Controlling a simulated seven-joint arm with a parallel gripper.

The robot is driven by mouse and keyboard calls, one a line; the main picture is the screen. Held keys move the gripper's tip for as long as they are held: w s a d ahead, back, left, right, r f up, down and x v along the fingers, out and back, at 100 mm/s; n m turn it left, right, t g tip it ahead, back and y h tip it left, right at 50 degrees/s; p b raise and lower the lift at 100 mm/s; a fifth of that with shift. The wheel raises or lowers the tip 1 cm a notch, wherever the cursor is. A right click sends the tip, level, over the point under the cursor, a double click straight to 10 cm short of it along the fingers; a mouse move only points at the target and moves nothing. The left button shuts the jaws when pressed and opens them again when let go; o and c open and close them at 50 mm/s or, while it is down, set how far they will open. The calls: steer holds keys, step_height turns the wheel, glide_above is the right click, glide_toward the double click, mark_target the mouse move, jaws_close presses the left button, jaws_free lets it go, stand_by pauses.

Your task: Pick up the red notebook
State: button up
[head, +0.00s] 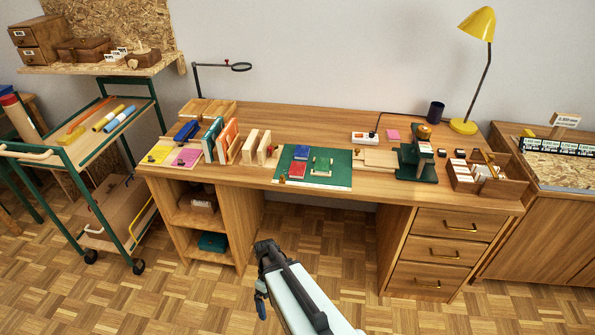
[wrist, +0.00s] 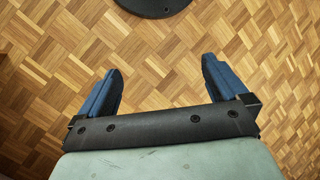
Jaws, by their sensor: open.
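My gripper (head: 260,299) is in front of the desk, over the floor, apart from the notebook and lower in the picture. In the wrist view my gripper (wrist: 160,66) has its blue fingers spread wide with nothing between them. The wrist view shows no notebook, only floor and a round dark base.
Upright books (head: 228,141) and wooden dividers stand on the desk left of the mat. A dark green stand (head: 416,163) and a wooden box (head: 487,181) are to the right. A yellow lamp (head: 478,24) stands behind. A green-framed cart (head: 75,150) is at the left.

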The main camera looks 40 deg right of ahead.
steer(key=w+d+r+n+t+y, duration=0.1)
steer(key=w+d+r+n, duration=0.1)
steer(key=w+d+r, duration=0.7)
step_height(320, 180, up, 31)
steer(key=n+t+h, duration=0.3)
steer(key=n+t, duration=0.1)
steer(key=n, duration=0.1)
glide_above(298, 168)
steer(key=f, duration=0.8)
steer(key=shift+w+a, duration=0.25)
steer(key=shift+a, duration=0.15)
steer(key=shift+s+d+f, duration=0.1)
steer(key=shift+d+f, duration=0.1)
steer(key=shift+f, duration=1.1)
steer(key=shift+s+d+f, duration=0.1)
steer(key=shift+d+f, duration=0.05)
steer(key=shift+f, duration=1.15)
steer(key=c, duration=0.8)
